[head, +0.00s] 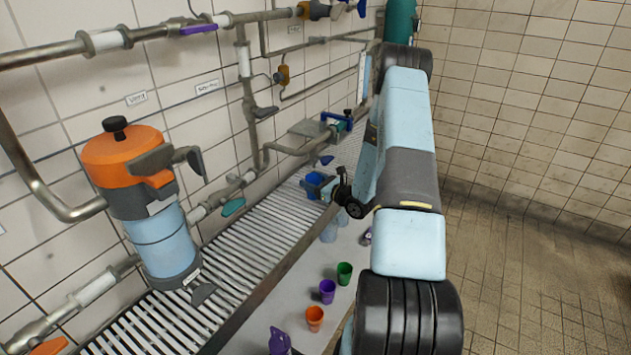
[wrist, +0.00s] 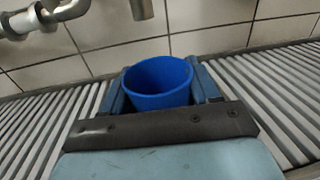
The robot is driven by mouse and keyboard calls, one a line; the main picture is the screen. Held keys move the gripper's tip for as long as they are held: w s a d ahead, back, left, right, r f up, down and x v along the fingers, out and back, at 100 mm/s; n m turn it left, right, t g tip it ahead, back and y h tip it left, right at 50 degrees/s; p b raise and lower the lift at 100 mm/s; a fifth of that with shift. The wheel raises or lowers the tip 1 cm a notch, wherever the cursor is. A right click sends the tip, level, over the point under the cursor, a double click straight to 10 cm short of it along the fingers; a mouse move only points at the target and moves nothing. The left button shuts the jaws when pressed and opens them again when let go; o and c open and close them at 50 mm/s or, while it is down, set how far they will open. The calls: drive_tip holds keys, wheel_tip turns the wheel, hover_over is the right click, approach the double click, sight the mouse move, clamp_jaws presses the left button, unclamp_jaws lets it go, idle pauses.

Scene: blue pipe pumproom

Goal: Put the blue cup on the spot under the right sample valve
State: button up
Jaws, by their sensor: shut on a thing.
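The blue cup (wrist: 158,82) is upright between the two fingers of my gripper (wrist: 160,92), which is shut on it. The cup and gripper are over the slatted grating by the wall; I cannot tell whether the cup touches the slats. In the head view the blue cup (head: 316,184) shows small beside my gripper (head: 328,187), partly hidden by it. A grey pipe outlet (wrist: 141,8) hangs above and behind the cup, slightly left of its middle. In the head view a valve with a blue handle (head: 327,160) is just above the cup. No marked spot shows.
A grey elbow pipe (wrist: 62,10) is at the wrist view's upper left. A green cup (head: 344,272), purple cup (head: 327,290), orange cup (head: 314,318) and purple bottle (head: 279,342) stand on the lower shelf. An orange-topped unit (head: 125,155) stands left. Grating (head: 245,235) between is bare.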

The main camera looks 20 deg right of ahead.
drive_tip(key=shift+f, duration=0.1)
drive_tip(key=o, duration=1)
drive_tip(key=shift+o, duration=0.2)
drive_tip(key=v, duration=1.2)
